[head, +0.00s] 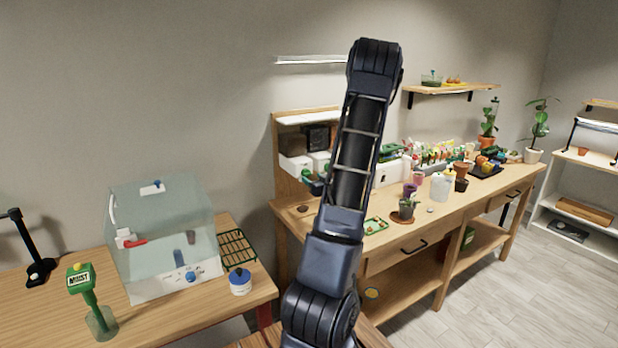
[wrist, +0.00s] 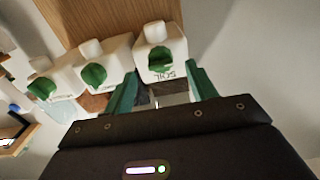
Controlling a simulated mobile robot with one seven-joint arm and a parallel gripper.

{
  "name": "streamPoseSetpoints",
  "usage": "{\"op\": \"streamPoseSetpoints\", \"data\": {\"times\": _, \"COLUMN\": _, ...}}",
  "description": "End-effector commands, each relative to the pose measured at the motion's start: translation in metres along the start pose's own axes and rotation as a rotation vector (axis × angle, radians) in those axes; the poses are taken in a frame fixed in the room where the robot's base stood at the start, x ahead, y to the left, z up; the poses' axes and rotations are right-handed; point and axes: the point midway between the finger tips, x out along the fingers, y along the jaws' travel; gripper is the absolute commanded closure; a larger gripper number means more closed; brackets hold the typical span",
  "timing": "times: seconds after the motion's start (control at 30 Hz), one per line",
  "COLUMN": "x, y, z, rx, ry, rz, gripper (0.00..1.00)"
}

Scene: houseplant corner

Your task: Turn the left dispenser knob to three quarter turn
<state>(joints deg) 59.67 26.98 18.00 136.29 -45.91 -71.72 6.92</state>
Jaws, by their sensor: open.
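Three white dispensers with green knobs hang in a row on a wooden back panel. The left dispenser (head: 294,164) shows in the head view just left of my arm. In the wrist view, which is upside down, I take it to be the rightmost dispenser (wrist: 172,72), labelled SOIL. Its green knob (wrist: 161,58) faces my gripper. My gripper (wrist: 160,84) is open, with its green fingers spread on either side of the SOIL dispenser in the picture. Nothing is between them, and the knob appears just beyond the tips. In the head view my arm hides part of the dispenser row.
The other two dispensers (wrist: 103,72) (wrist: 52,80) stand close beside it. The wooden bench (head: 385,240) below holds pots, a white jug (head: 440,186) and several small items. A clear cabinet (head: 160,235) stands on the left table. A wall shelf (head: 452,89) hangs at upper right.

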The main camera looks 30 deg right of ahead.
Motion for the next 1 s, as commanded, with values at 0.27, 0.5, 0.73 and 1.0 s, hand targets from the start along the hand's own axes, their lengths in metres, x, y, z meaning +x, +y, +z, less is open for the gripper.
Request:
{"op": "streamPoseSetpoints", "data": {"times": 0.27, "x": 0.034, "y": 0.000, "z": 0.000, "rx": 0.000, "ry": 0.000, "rz": -0.001, "gripper": 0.43}}
{"op": "streamPoseSetpoints", "data": {"times": 0.5, "x": 0.040, "y": 0.000, "z": 0.000, "rx": 0.000, "ry": -0.001, "rz": 0.000, "gripper": 0.43}}
{"op": "streamPoseSetpoints", "data": {"times": 0.73, "x": 0.040, "y": 0.000, "z": 0.000, "rx": 0.000, "ry": -0.001, "rz": 0.000, "gripper": 0.53}}
{"op": "streamPoseSetpoints", "data": {"times": 1.0, "x": 0.040, "y": 0.000, "z": 0.000, "rx": -0.003, "ry": -0.001, "rz": 0.000, "gripper": 0.87}}
